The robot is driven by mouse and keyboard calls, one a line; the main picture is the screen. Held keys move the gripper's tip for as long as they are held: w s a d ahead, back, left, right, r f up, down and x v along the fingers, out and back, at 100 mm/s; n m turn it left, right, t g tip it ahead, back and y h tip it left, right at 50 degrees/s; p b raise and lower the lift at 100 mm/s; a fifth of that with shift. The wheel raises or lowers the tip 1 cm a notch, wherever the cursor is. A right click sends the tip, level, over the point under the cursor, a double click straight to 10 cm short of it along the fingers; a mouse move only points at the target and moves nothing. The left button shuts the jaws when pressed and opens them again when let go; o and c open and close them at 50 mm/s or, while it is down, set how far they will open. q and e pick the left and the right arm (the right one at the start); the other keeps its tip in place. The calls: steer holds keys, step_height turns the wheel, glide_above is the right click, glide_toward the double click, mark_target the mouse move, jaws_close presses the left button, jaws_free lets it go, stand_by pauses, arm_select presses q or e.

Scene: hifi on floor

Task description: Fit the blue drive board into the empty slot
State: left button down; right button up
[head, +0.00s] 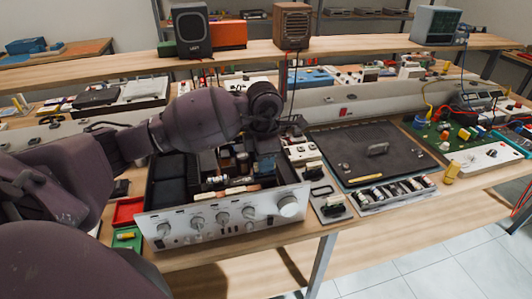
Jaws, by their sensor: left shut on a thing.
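The hi-fi amplifier (222,217) sits open on the bench, its silver front panel with several knobs facing me. Its inside holds dark blocks on the left and crowded parts on the right. My left gripper (270,142) reaches in from the left over the right rear of the open chassis, pointing down. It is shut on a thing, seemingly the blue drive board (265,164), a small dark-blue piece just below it. The fingertips are too dark and small to make out clearly. The empty slot cannot be picked out among the parts. My right gripper is out of view.
Red (127,211) and green (128,238) bins stand left of the amplifier. Speakers (191,30) stand on the shelf behind. A green circuit board (466,136) lies far right.

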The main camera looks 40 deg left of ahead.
mark_target(266, 174)
arm_select(q)
steer(key=shift+w+f, duration=0.2)
steer(key=shift+f, duration=0.05)
steer(key=shift+w+f, duration=0.1)
steer(key=shift+w, duration=0.1)
steer(key=shift+s+f+b, duration=0.25)
steer(key=shift+f+b, duration=0.05)
steer(key=shift+f, duration=0.1)
steer(key=shift+f+b, duration=0.35)
steer(key=shift+f, duration=0.3)
steer(key=shift+w+f+b, duration=0.1)
steer(key=shift+f+b, duration=0.25)
steer(key=shift+f, duration=0.35)
steer(key=shift+f+b, duration=0.45)
steer(key=shift+f, duration=0.7)
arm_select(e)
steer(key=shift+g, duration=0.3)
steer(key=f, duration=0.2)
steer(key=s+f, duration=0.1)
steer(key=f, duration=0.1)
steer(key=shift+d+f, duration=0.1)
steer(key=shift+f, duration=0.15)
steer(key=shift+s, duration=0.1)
